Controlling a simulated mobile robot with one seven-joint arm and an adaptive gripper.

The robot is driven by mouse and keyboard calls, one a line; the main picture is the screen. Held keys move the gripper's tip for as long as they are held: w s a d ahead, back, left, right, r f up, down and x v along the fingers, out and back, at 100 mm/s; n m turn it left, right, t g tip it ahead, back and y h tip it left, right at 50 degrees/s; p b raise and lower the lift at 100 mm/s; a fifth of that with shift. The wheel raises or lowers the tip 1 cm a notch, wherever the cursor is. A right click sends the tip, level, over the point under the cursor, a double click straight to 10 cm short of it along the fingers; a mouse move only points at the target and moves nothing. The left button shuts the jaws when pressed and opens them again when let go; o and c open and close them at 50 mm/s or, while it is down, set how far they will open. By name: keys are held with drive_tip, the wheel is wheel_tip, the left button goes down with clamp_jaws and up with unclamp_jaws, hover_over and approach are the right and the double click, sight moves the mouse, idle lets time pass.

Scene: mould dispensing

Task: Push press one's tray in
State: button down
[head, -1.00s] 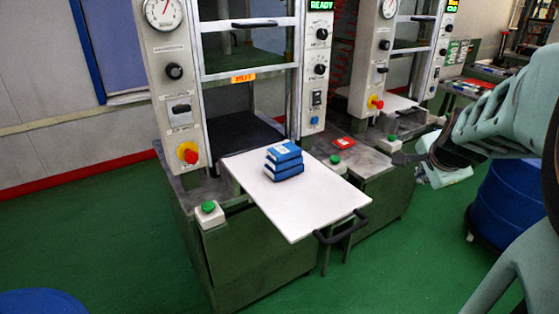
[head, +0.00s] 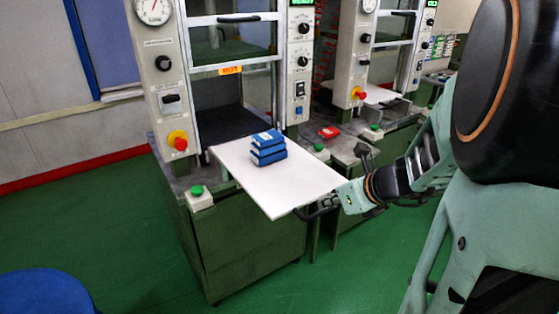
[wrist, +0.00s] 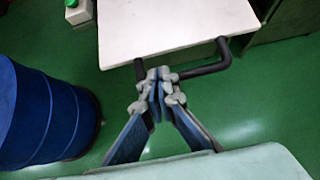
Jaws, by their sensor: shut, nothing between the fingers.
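Press one (head: 165,90) stands at left with an orange label on its frame and a dark open bay. Its white tray (head: 235,180) sticks out of the bay towards me and also fills the top of the wrist view (wrist: 170,20). A stack of blue boxes (head: 268,155) sits on the tray. The tray's dark handle (wrist: 205,70) is at its front edge. My gripper (wrist: 158,76) is shut and empty, its fingertips at the middle of the handle, hiding part of it. Whether they touch it I cannot tell.
A second press (head: 350,70) stands to the right, with a red object (head: 330,132) on the surface between the presses. Green buttons (head: 197,190) sit at the presses' front corners. A blue barrel (wrist: 45,110) shows at left in the wrist view. Green floor lies clear in front.

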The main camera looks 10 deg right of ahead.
drive_tip(key=b+x, duration=0.1)
drive_tip(key=x, duration=0.6)
drive_tip(key=shift+b, duration=0.35)
